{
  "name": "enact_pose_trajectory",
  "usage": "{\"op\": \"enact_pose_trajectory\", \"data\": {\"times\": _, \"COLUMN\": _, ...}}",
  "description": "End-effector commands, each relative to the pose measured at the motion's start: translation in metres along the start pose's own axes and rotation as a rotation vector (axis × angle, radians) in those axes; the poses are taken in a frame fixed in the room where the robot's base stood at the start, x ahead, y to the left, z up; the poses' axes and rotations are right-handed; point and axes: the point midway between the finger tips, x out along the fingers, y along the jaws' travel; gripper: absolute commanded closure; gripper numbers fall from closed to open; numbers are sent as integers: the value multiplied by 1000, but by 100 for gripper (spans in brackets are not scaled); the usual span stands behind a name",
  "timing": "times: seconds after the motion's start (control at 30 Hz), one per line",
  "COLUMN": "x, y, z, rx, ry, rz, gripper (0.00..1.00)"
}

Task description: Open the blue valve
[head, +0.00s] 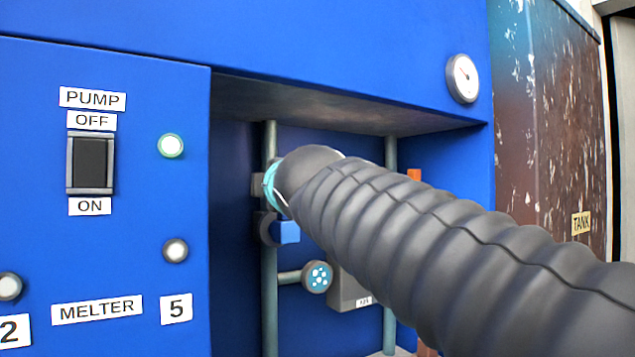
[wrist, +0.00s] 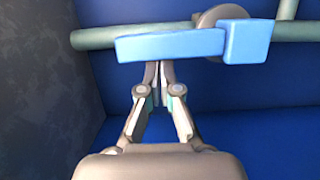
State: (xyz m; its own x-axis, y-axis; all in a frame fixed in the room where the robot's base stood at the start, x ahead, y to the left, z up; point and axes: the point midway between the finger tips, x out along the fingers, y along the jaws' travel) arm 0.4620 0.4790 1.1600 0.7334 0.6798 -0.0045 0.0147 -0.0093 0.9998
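The blue valve shows in the wrist view as a long light-blue lever (wrist: 170,45) with a thicker block (wrist: 248,41) at its right end, on a round grey body. The lever lies across the picture, roughly along the grey-green pipe. My gripper (wrist: 159,78) is below the lever, its two fingers drawn together with nothing seen between them. The fingertips reach the lever's lower edge; I cannot tell whether they touch it. In the head view, a small blue part of the valve (head: 287,232) shows beside the pipe, and my arm hides the rest and the gripper.
The valve sits in a blue recess with vertical pipes (head: 269,300) and a round dotted knob (head: 317,277) below. Left is a panel with a pump switch (head: 90,163) and lights. A gauge (head: 462,79) is upper right. A dark wall (wrist: 45,80) stands close on the wrist view's left.

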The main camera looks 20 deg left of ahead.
Motion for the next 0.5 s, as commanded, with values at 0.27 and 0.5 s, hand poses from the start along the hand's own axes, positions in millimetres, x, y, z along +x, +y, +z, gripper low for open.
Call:
{"op": "enact_pose_trajectory", "data": {"times": 0.27, "x": 0, "y": 1, "z": 4, "rx": 31, "ry": -5, "rz": -8, "gripper": 100}}
{"op": "enact_pose_trajectory", "data": {"times": 0.5, "x": 0, "y": 0, "z": 5, "rx": 32, "ry": -6, "rz": -9, "gripper": 100}}
